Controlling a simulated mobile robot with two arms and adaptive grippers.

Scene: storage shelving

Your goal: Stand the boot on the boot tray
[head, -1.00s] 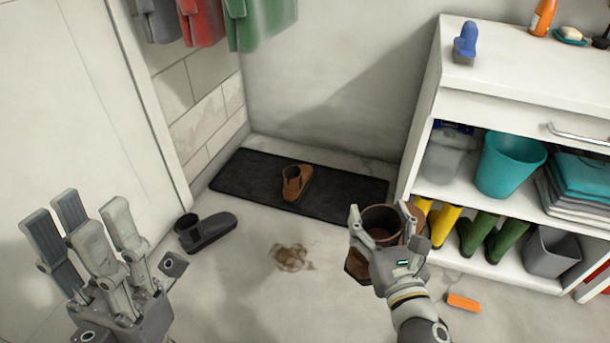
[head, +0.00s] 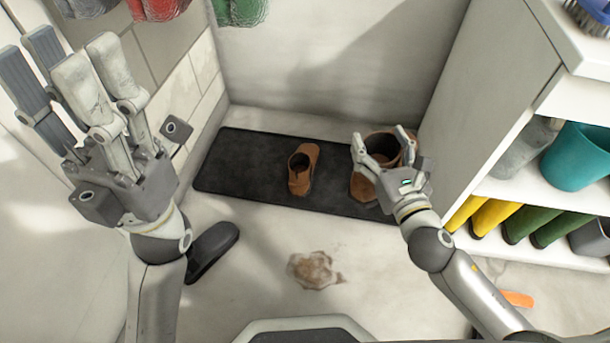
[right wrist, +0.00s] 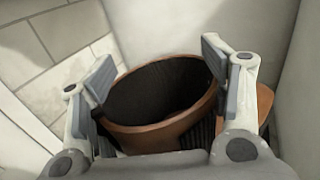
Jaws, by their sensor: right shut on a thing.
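My right gripper (head: 380,138) is shut on a brown boot (head: 363,187), with its fingers at the boot's collar. The boot is upright over the right end of the black boot tray (head: 245,165); I cannot tell whether its sole touches the tray. In the right wrist view the boot's round brown rim (right wrist: 165,138) and dark inside show between the fingers (right wrist: 158,90). A smaller brown shoe (head: 303,172) stands on the middle of the tray. My left gripper (head: 65,75) is open and empty at the left, above the floor.
A dark grey shoe (head: 212,250) lies on the floor, partly behind my left arm. A brown mud stain (head: 315,270) marks the floor before the tray. White shelving (head: 490,100) with yellow boots (head: 480,213) and green boots (head: 545,228) stands close on the right. The tray's left half is clear.

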